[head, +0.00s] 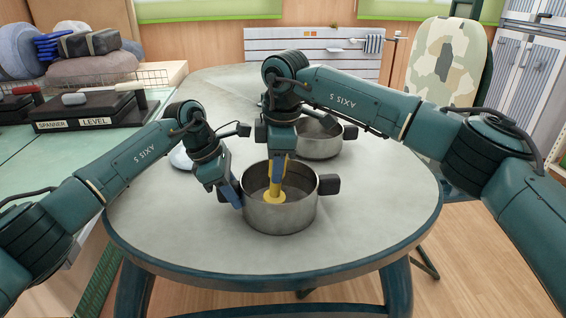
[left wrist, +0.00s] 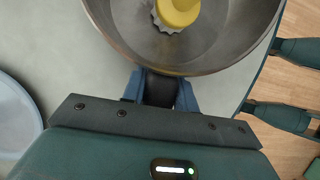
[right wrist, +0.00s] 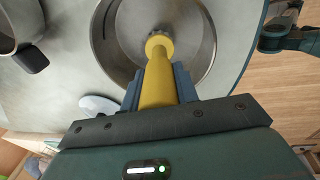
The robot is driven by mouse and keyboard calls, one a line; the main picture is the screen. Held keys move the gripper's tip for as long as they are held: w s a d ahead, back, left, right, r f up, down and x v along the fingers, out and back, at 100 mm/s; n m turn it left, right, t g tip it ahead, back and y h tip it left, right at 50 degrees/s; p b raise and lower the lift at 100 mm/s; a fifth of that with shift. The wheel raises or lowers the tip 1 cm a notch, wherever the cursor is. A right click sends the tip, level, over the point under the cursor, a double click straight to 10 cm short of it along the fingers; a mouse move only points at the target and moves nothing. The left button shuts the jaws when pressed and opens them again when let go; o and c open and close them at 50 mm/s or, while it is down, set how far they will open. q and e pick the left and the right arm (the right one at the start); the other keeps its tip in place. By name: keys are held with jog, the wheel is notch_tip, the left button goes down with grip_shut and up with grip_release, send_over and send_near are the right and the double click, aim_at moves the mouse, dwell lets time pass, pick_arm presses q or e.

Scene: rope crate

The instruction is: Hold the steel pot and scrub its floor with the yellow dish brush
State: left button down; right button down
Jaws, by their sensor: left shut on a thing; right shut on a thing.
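The steel pot (head: 288,215) stands upright on the round grey table, with a dark side handle (head: 329,184) on its right. My left gripper (head: 235,195) is shut on the pot's left handle, which shows between the fingers in the left wrist view (left wrist: 160,90). The yellow dish brush (head: 276,180) is upright, its round head down inside the pot. My right gripper (head: 280,155) is shut on the brush handle above the pot. The brush head also shows over the pot floor in the left wrist view (left wrist: 177,12). Whether the bristles touch the floor is hard to tell.
A second steel pot (head: 320,140) stands behind, partly hidden by my right arm. A pale dish (head: 182,158) lies to the left, behind my left arm. The table (head: 180,240) is clear in front. A side bench with labelled trays (head: 85,108) is at the left.

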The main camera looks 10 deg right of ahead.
jog(key=shift+f, duration=0.1)
dwell(0.3)
jog(key=shift+d+f, duration=0.1)
jog(key=shift+d, duration=1.5)
jog(key=shift+w+a+r, duration=0.25)
jog(key=shift+w+a, duration=0.55)
jog(key=shift+a, duration=0.05)
jog(key=shift+s+f, duration=0.1)
jog(key=shift+s, duration=0.05)
jog(key=shift+s+f, duration=0.15)
jog(key=shift+s, duration=1.3)
